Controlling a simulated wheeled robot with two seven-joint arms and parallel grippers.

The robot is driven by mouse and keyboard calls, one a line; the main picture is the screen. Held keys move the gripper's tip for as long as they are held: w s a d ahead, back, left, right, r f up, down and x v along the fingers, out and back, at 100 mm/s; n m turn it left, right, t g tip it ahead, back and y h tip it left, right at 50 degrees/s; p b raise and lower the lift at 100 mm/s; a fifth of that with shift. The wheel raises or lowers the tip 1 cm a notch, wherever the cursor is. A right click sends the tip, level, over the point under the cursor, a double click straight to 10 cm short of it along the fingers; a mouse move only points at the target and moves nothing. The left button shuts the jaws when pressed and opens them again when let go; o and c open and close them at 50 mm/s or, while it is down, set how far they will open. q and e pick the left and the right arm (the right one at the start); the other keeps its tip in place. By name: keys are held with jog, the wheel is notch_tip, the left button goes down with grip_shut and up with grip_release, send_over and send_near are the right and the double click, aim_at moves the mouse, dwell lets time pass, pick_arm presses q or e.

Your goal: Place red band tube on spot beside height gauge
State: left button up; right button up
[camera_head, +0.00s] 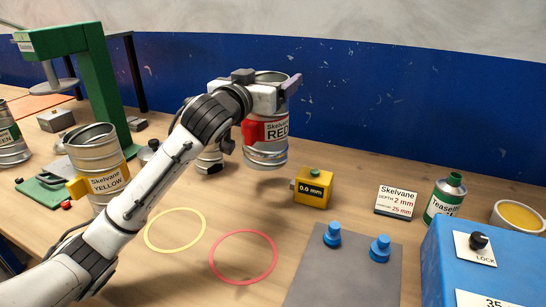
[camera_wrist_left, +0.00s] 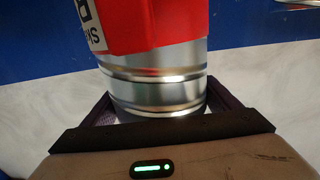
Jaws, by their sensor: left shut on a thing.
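My left gripper (camera_head: 272,92) is shut on the red band tube (camera_head: 266,152), a ribbed metal tube with a red label reading "Skelvane RED". The tube is held upright, near its top rim, above the back of the bench. In the left wrist view the tube (camera_wrist_left: 158,88) sits between the fingers, with its red band at the top of the picture. The height gauge (camera_head: 314,187), a yellow block reading "0.0 mm", stands below and right of the tube. A red ring (camera_head: 243,257) and a yellow ring (camera_head: 175,230) are marked on the bench, both empty. My right gripper is out of view.
A yellow band tube (camera_head: 97,165) stands at left, near a green press (camera_head: 95,75). A grey mat (camera_head: 345,268) with two blue knobs lies right of the red ring. A sign (camera_head: 396,201), a green can (camera_head: 445,197) and a blue box (camera_head: 480,265) are at right.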

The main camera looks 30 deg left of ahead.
aim_at(247, 136)
pick_arm(q)
notch_tip(247, 136, down, 8)
jog(key=shift+f+b, duration=0.25)
jog(key=shift+b, duration=0.05)
jog(key=shift+s, duration=0.1)
jog(key=o, duration=1.7)
jog(key=shift+f, duration=0.2)
jog(key=shift+s+r, duration=0.15)
jog(key=s, duration=0.4)
jog(key=s+b, duration=0.1)
jog(key=s, duration=0.6)
jog(key=shift+s+d, duration=0.35)
jog(key=shift+s, duration=0.05)
